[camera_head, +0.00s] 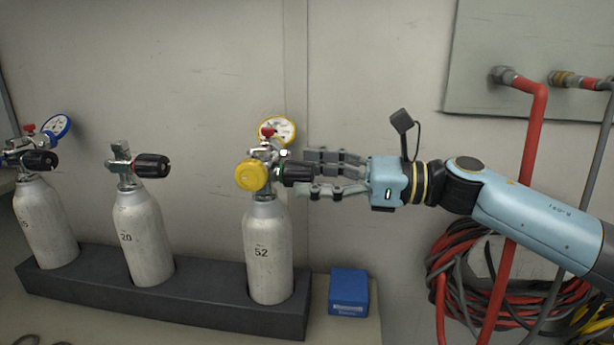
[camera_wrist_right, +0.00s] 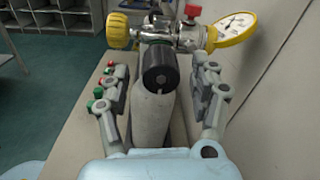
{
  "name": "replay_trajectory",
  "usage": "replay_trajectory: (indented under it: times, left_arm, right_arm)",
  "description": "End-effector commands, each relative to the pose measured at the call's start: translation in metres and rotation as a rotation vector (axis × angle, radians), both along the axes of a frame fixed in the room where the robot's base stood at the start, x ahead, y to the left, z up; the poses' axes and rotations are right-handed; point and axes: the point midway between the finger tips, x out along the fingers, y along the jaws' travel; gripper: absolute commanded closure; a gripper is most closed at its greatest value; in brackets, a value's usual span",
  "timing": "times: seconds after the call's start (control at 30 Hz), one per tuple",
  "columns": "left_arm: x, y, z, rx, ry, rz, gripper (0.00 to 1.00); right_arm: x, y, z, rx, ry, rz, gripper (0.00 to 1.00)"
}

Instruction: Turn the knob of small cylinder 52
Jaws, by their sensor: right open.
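Small cylinder 52 (camera_head: 268,255) is a pale grey bottle standing upright at the right end of a dark rack (camera_head: 200,300). Its black knob (camera_head: 297,173) points right, toward my right gripper (camera_head: 318,172). A yellow knob (camera_head: 251,175) and a yellow-rimmed gauge (camera_head: 277,130) sit on its valve. My right gripper is open, with its fingers at the black knob's right end. In the right wrist view the black knob (camera_wrist_right: 160,67) lies between the open fingers (camera_wrist_right: 160,95), with gaps on both sides. My left gripper is not in view.
Cylinder 20 (camera_head: 142,235) and another cylinder with a blue gauge (camera_head: 45,220) stand left in the rack. A blue box (camera_head: 348,291) sits right of it. A red pipe (camera_head: 529,135) and coiled hoses (camera_head: 465,275) are at the right.

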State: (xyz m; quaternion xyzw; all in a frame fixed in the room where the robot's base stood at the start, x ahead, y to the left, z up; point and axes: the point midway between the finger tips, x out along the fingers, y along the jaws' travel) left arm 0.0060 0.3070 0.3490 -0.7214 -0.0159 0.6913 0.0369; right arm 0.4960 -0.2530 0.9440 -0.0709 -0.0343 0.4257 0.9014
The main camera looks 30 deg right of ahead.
Motion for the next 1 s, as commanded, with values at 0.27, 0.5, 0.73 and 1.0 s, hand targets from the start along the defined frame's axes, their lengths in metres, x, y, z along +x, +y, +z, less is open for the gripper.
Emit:
replay_trajectory:
  times: [0.27, 0.5, 0.73, 1.0]
  left_arm:
    - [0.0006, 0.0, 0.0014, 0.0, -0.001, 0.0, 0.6]
    - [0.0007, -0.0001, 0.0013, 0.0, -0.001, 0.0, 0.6]
    - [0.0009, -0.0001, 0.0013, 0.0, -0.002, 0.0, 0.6]
    - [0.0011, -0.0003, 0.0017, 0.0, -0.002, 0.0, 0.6]
  right_arm:
    - [0.008, 0.01, 0.0001, 0.0, 0.003, 0.001, 0.38]
    - [0.0078, 0.0096, -0.0002, -0.001, 0.002, 0.0, 0.47]
    - [0.0078, 0.0095, -0.0002, -0.001, 0.002, 0.0, 0.77]
    - [0.0077, 0.0094, 0.0, 0.002, 0.006, 0.0, 0.94]
